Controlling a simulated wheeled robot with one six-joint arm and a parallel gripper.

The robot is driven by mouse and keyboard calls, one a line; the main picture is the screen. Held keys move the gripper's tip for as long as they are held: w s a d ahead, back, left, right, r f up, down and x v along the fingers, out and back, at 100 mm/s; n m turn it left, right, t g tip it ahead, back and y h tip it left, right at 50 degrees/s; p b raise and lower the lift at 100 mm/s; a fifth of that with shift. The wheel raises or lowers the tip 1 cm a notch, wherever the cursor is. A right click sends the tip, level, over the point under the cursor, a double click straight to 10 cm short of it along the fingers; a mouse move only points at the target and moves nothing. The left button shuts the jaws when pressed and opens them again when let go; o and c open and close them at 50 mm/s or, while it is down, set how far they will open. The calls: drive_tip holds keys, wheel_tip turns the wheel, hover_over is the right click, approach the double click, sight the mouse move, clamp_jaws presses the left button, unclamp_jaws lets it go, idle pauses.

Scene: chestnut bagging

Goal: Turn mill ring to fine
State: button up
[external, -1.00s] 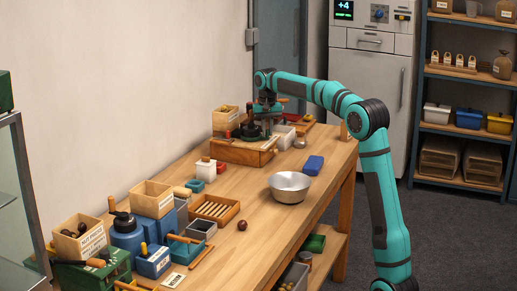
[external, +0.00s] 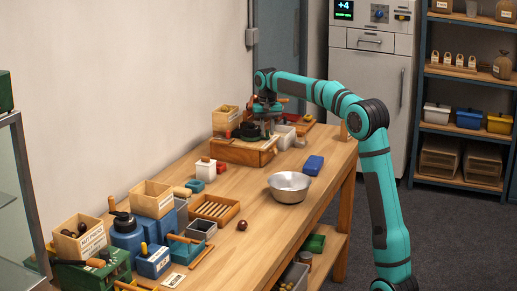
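The mill appears to be the dark, round-topped device on a wooden base (external: 236,152) at the back of the bench; a dark ring-like part (external: 247,131) shows on top. My gripper (external: 266,117) points down from above right at this dark part, very close to it or touching. Its fingertips are small and partly hidden against the mill, so I cannot tell whether they are open or closed on the ring. The ring's markings and setting are too small to read. A wooden hopper box (external: 226,118) stands just behind left of the mill.
The front middle of the bench is fairly clear.

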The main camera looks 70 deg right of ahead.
wheel_tip(320, 180, up, 17)
drive_tip(key=shift+r, duration=0.2)
idle(0.6)
drive_tip(key=shift+a, duration=0.15)
clamp_jaws()
drive_tip(key=a+f+n+t+h, duration=0.2)
drive_tip(key=a+f+n+h, duration=0.6)
drive_tip(key=a, duration=0.5)
drive_tip(key=d+f, duration=0.2)
drive_tip(key=f, duration=0.1)
drive_tip(key=w+d+f+m, duration=0.1)
drive_tip(key=d+f, duration=0.1)
drive_tip(key=f, duration=0.1)
drive_tip(key=d+f+m+y, duration=0.1)
drive_tip(key=d+f, duration=0.1)
drive_tip(key=f, duration=0.1)
drive_tip(key=shift+w+d+f, duration=0.1)
drive_tip(key=shift+w+f, duration=0.1)
drive_tip(key=shift+f, duration=0.15)
drive_tip(key=shift+s+d+r, duration=0.1)
drive_tip(key=shift+s+d, duration=0.15)
drive_tip(key=shift+d, duration=0.35)
drive_tip(key=shift+s+d+r, duration=0.1)
drive_tip(key=shift+s+d, duration=0.15)
drive_tip(key=shift+d, duration=0.3)
drive_tip(key=shift+s+d, duration=0.2)
drive_tip(key=shift+d, duration=0.45)
